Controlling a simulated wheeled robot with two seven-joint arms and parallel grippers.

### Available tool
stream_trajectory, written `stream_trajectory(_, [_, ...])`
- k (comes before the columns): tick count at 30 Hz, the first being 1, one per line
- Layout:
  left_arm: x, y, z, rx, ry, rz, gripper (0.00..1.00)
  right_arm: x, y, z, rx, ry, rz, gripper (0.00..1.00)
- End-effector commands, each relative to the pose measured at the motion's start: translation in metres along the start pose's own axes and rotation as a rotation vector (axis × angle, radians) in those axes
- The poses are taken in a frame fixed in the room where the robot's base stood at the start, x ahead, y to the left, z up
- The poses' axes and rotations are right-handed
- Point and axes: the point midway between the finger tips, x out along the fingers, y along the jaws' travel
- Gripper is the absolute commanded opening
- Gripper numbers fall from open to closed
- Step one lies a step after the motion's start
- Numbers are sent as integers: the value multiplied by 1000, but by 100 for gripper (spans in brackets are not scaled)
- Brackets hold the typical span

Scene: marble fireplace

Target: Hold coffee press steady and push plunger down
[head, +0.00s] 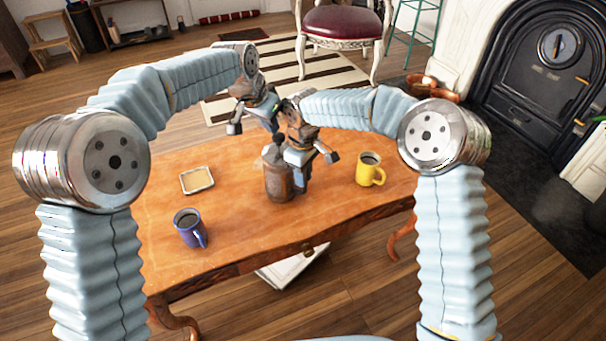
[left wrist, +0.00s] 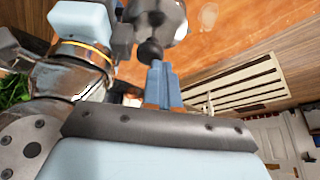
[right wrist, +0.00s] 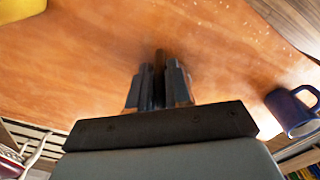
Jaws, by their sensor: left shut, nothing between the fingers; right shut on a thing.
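The coffee press (head: 279,184), a dark, brownish pot, stands upright on the wooden table (head: 235,225). My right gripper (head: 300,180) is low at its right side. In the right wrist view its fingers (right wrist: 158,85) are shut on a thin dark upright bar (right wrist: 159,72), which looks like the press handle. My left gripper (head: 277,136) is above the press, shut and empty. In the left wrist view its fingertips (left wrist: 162,70) are close to a round dark plunger knob (left wrist: 150,50); whether they touch it I cannot tell. The plunger rod is hard to make out.
A yellow mug (head: 368,172) stands right of the press. A blue mug (head: 189,229) is at the front left and a small tray (head: 197,180) lies behind it. A chair (head: 341,25) and fireplace (head: 545,65) are beyond the table. The front middle of the table is clear.

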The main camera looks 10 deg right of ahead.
Motion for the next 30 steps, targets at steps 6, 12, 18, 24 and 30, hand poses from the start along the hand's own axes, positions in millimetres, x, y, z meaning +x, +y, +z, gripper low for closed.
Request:
stream_trajectory(6, [11, 20, 1, 23, -19, 30, 0, -7, -6, -10, -16, 23, 5, 0])
stream_trajectory(12, [11, 20, 1, 23, -19, 30, 0, -6, -7, -10, -16, 23, 4, 0])
stream_trajectory(18, [15, 20, 2, 23, -18, 30, 0, -6, -7, -10, -16, 23, 4, 0])
stream_trajectory(24, [9, 20, -1, 23, -18, 30, 0, -6, -7, -10, -16, 23, 4, 0])
stream_trajectory(30, [-14, 19, -11, 23, -13, 27, 0, -5, -8, -10, -18, 19, 1, 0])
